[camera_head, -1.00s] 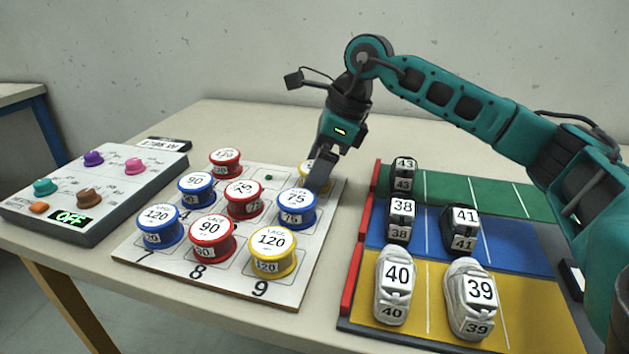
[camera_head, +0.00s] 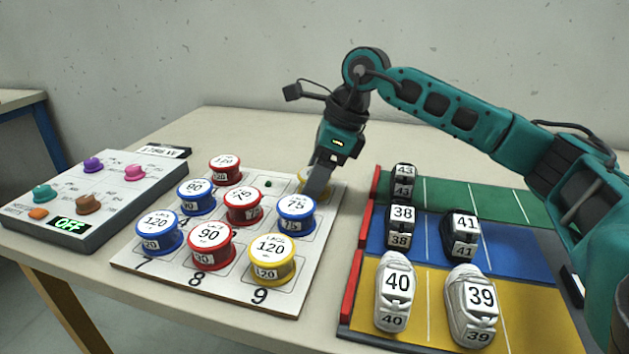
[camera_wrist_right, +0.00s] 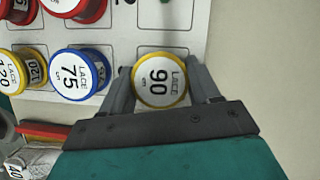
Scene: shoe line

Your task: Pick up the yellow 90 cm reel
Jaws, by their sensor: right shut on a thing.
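The yellow 90 reel (camera_wrist_right: 160,81) sits between the two fingers of my right gripper (camera_wrist_right: 161,92) in the right wrist view, with its label facing up. My right gripper (camera_head: 317,190) is shut on it at the far right corner of the white numbered board (camera_head: 215,282). In the head view the gripper hides most of this reel, and only a yellow bit (camera_head: 304,178) shows. Whether the reel touches the board is hard to tell. My left gripper is not in view.
The blue 75 reel (camera_head: 296,215) stands close in front of my right gripper. Several other reels stand on the board, including a yellow 120 one (camera_head: 272,261). A coloured mat with shoes (camera_head: 508,285) lies right; a control box (camera_head: 120,205) showing OFF stands left.

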